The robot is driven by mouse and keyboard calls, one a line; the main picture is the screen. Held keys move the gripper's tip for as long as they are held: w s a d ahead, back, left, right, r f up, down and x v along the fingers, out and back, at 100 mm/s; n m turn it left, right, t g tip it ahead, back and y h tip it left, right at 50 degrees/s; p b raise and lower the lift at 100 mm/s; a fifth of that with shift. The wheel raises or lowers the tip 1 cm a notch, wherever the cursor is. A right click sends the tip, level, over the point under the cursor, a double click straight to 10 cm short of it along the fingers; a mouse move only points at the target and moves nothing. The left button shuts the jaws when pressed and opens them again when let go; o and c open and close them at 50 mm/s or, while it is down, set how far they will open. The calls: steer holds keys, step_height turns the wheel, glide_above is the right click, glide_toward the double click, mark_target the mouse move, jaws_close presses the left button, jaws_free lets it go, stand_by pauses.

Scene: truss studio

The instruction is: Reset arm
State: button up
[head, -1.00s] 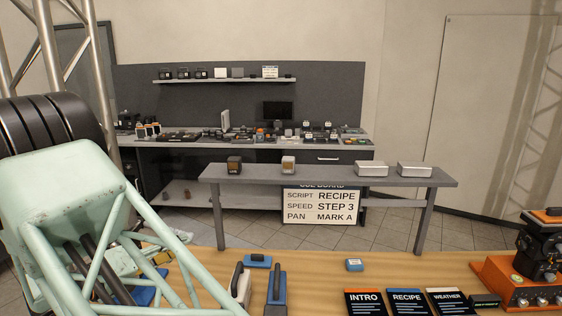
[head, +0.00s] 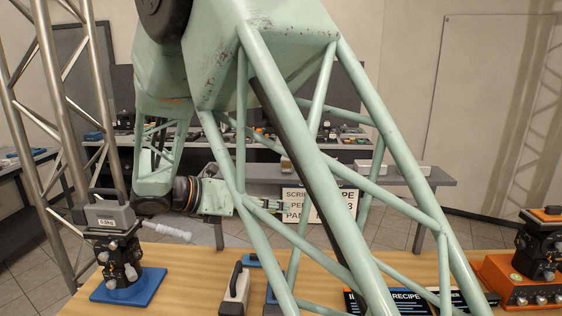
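My mint-green arm fills the middle of the head view. Its large truss link crosses from top centre down to the lower right, and the folded forearm hangs on the left. My gripper (head: 275,205) points right at the wrist's end, above the wooden table and partly behind the truss tubes. Its finger spacing is too small and covered to tell. I see no object clearly held in it.
A black device on a blue base (head: 128,286) stands at the left, a grey 0.5kg weight (head: 109,218) on top. A black-handled white block (head: 235,292) stands centre front. An orange unit (head: 520,284) is at right. The grey bench (head: 440,181) stands behind; cards are partly covered.

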steer(key=s+d+r+m+g+y, duration=0.1)
steer(key=s+d+r+m+g, duration=0.15)
steer(key=s+d+m, duration=0.55)
steer(key=s+d+r+m+g, duration=0.15)
steer(key=s+d+r, duration=0.25)
steer(key=d, duration=0.7)
steer(key=s+d+r+m+g+y, duration=0.1)
steer(key=s+d+r+m+g, duration=0.15)
steer(key=s+d+m, duration=0.55)
steer(key=s+a+m+t+y, duration=0.1)
steer(key=s+m+y, duration=0.3)
steer(key=s, duration=0.9)
steer(key=s+a+m+t+y, duration=0.2)
steer(key=s+m+y, duration=0.3)
steer(key=s, duration=0.8)
steer(key=shift+s+a+m, duration=0.3)
steer(key=shift+a+m, duration=0.1)
steer(key=shift+m, duration=1.05)
steer(key=shift+f+t, duration=0.1)
steer(key=shift+t, duration=0.15)
